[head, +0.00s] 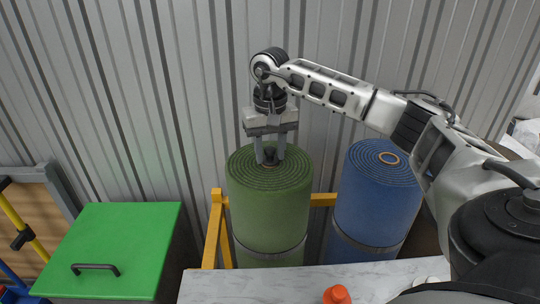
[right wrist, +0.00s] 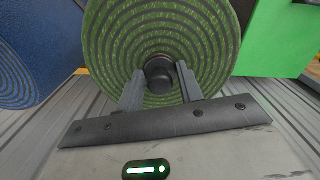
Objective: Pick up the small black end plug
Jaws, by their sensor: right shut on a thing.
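The small black end plug (right wrist: 160,76) sits at the centre of the green turf roll's upper end, with its knob between my fingers in the right wrist view. It also shows as a dark spot in the head view (head: 269,156). My right gripper (head: 270,160) points straight down over the upright green turf roll (head: 268,210) and is shut on the plug. Its two fingers also show in the right wrist view (right wrist: 158,92). The plug's lower part is hidden, and I cannot tell whether it is lifted. My left gripper is not in view.
A blue turf roll (head: 375,205) with an open tan core stands to the right. A yellow frame (head: 216,230) stands around the rolls. A green-lidded box (head: 115,240) is at left. A marble-like counter (head: 290,287) with an orange object (head: 337,294) is in front; a corrugated wall is behind.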

